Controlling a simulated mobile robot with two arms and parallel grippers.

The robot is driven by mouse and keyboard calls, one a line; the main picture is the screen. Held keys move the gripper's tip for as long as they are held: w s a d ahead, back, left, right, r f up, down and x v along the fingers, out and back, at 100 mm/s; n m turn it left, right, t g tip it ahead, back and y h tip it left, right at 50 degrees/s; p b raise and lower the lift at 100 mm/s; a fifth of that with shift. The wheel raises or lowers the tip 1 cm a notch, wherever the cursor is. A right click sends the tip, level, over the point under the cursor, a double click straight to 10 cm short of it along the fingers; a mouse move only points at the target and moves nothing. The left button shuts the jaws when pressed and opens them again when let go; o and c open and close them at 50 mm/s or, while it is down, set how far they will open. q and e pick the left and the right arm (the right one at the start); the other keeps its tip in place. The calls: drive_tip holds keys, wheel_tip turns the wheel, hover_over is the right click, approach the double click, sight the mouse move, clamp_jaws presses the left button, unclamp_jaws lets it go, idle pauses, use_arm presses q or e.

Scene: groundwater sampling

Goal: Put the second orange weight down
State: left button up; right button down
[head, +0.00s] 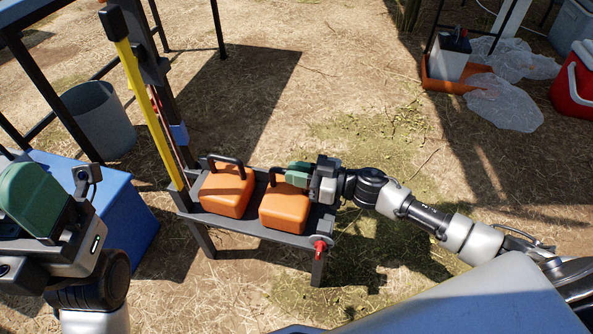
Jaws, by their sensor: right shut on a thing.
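Two orange weights with dark handles are side by side on a dark stand (258,228). The left orange weight (225,194) sits on the stand with its handle free. The right orange weight (285,210) is at the stand's right part, and its underside appears to be on or just above the surface. My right gripper (298,175) reaches in from the right and is shut on the right weight's handle. My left gripper (35,200) is at the left edge, away from the weights; its finger opening cannot be made out.
A yellow upright bar (146,110) stands at the stand's left end. A red knob (320,245) is on the stand's front right. A blue box (125,215) and grey bucket (100,120) are at left. Open ground lies behind the stand.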

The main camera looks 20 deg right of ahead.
drive_tip(key=shift+r, duration=0.2)
drive_tip(key=c, duration=1.5)
unclamp_jaws()
drive_tip(key=shift+f, duration=0.3)
drive_tip(key=o, duration=0.4)
drive_tip(key=shift+r, duration=0.15)
